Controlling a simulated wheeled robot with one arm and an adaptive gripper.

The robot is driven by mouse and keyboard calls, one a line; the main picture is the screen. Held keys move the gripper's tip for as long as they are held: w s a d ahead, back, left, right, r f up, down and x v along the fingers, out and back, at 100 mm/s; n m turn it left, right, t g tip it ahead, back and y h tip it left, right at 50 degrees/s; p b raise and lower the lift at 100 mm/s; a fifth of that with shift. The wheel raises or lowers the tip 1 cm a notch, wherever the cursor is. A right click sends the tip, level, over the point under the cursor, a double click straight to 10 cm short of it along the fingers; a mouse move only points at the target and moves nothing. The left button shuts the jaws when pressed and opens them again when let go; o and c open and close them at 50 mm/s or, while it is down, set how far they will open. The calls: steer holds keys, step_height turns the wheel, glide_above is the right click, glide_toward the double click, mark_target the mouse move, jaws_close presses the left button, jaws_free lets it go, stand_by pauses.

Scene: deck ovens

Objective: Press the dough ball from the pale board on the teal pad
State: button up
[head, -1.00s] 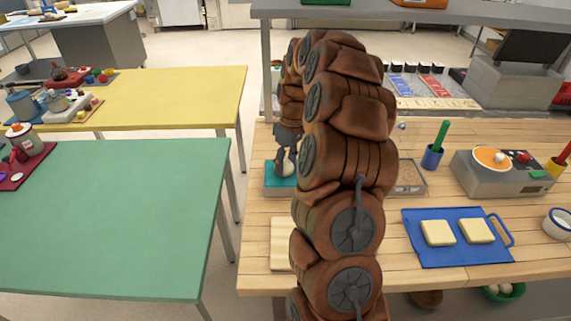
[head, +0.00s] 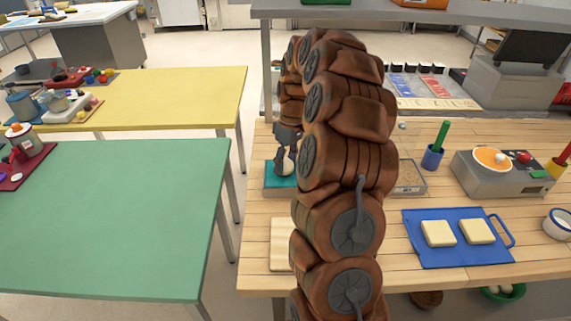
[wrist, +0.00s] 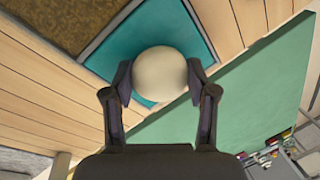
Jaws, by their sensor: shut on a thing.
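The cream dough ball (wrist: 160,74) sits between the two fingers of my gripper (wrist: 162,78), which is shut on it. In the head view my gripper (head: 285,160) is at the teal pad (head: 275,182), and the dough ball (head: 288,168) shows partly below the fingers. The ball is over the teal pad (wrist: 190,28); I cannot tell whether it touches it. The pale board (head: 282,240) lies nearer on the wooden table, its right side hidden by my arm, and its visible part is bare.
A blue board (head: 455,257) with two pale slabs lies at the right. Behind it stand a blue cup with a green handle (head: 433,157) and a grey scale-like box (head: 490,180). A clear tray (head: 410,178) is partly behind my arm. The green table (head: 110,220) is empty at its middle.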

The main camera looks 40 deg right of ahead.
steer(key=shift+s+a+p+v, duration=0.15)
steer(key=shift+a+v, duration=0.1)
steer(key=shift+v, duration=0.95)
steer(key=shift+a+p+v, duration=0.1)
steer(key=shift+a+v, duration=0.1)
steer(key=shift+v, duration=1.05)
steer(key=shift+s+a+p+v, duration=0.15)
steer(key=shift+a+v, duration=0.1)
steer(key=shift+v, duration=0.95)
